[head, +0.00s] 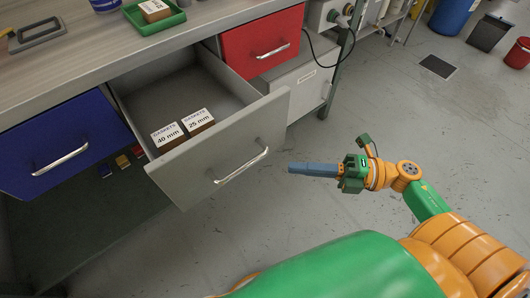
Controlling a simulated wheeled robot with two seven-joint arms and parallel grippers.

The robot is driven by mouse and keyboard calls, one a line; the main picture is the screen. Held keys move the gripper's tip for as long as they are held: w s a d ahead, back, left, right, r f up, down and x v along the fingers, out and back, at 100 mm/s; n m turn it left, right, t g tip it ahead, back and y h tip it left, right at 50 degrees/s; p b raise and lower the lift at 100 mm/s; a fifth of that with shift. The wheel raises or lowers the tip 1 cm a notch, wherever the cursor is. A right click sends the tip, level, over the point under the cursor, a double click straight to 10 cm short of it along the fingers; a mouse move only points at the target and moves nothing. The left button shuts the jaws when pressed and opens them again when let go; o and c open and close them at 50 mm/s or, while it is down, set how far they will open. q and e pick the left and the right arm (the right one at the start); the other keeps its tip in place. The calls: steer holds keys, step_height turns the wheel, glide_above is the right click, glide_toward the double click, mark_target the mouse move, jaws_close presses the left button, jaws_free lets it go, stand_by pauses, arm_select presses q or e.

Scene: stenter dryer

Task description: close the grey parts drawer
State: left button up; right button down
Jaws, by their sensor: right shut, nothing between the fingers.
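The grey parts drawer (224,144) is pulled out from under the workbench. Its front panel has a silver bar handle (241,166). Inside, near the front, lie two boxes labelled gaskets, a 40 mm box (168,136) and a 25 mm box (198,121). My right gripper (291,168) is shut and empty. In the picture it is just right of the drawer front, its fingers pointing left toward the handle, with a gap between them. My left gripper is not in view.
A blue drawer (62,147) is at the left and a red drawer (262,44) at the right, both closed. The workbench top (90,48) holds a green tray (155,20). Open grey floor (420,130) lies to the right, with a blue barrel (452,15) beyond.

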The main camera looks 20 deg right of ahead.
steer(key=w+a, duration=0.5)
steer(key=shift+w+a, duration=0.1)
steer(key=shift+a, duration=0.05)
steer(key=shift+w+a, duration=0.15)
steer(key=shift+w, duration=0.3)
